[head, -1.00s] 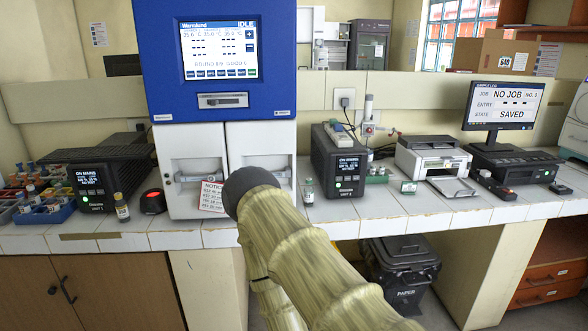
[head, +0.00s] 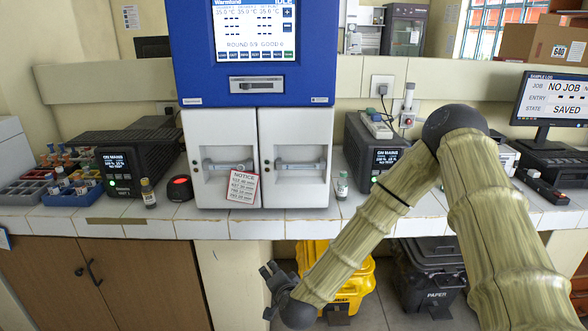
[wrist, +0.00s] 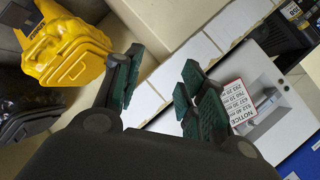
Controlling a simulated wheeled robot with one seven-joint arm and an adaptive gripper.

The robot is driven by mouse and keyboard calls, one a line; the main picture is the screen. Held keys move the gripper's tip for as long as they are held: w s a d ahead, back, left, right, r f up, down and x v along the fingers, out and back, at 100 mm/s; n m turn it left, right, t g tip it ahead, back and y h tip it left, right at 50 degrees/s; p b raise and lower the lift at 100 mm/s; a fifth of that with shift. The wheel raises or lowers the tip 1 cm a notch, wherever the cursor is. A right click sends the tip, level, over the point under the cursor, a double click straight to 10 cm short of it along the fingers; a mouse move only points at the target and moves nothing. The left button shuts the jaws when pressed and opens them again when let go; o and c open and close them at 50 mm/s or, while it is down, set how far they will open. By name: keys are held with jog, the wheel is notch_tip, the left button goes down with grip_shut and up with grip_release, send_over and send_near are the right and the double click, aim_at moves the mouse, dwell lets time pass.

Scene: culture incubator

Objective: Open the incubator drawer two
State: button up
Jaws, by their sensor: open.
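The incubator (head: 250,60) stands on the tiled bench with a blue upper housing and a lit screen. Below it are two white drawer fronts side by side, the left drawer (head: 223,135) and the right drawer (head: 295,135), each with a horizontal bar handle. Both look shut; I cannot read a number on either. A paper notice (head: 243,187) hangs on the left drawer and also shows in the wrist view (wrist: 237,101). My gripper (head: 270,285) is low in front of the bench, below the drawers and apart from them. In the wrist view its fingers (wrist: 155,90) are spread and empty.
A small vial (head: 342,186) stands right of the incubator. A dark vial (head: 148,193) and a red-topped device (head: 180,188) stand left of it. A yellow bin (head: 345,285) and a black paper bin (head: 430,275) stand under the bench.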

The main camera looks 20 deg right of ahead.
jog(key=w+d+r+m+t+h, duration=0.1)
jog(key=w+d+r+m+t, duration=0.1)
jog(key=w+r, duration=0.3)
jog(key=w+d+r+m+t+h, duration=0.1)
jog(key=w+d+r+m, duration=0.15)
jog(key=r, duration=0.45)
jog(key=m+t+h, duration=0.2)
jog(key=m+h, duration=0.2)
jog(key=m, duration=0.1)
send_near(294, 167)
jog(key=w, duration=0.1)
jog(key=shift+n, duration=0.25)
jog(key=p+x, duration=0.2)
jog(key=x, duration=0.7)
jog(key=shift+w+d, duration=0.25)
jog(key=shift+w, duration=0.05)
jog(key=shift+c, duration=0.5)
grip_shut()
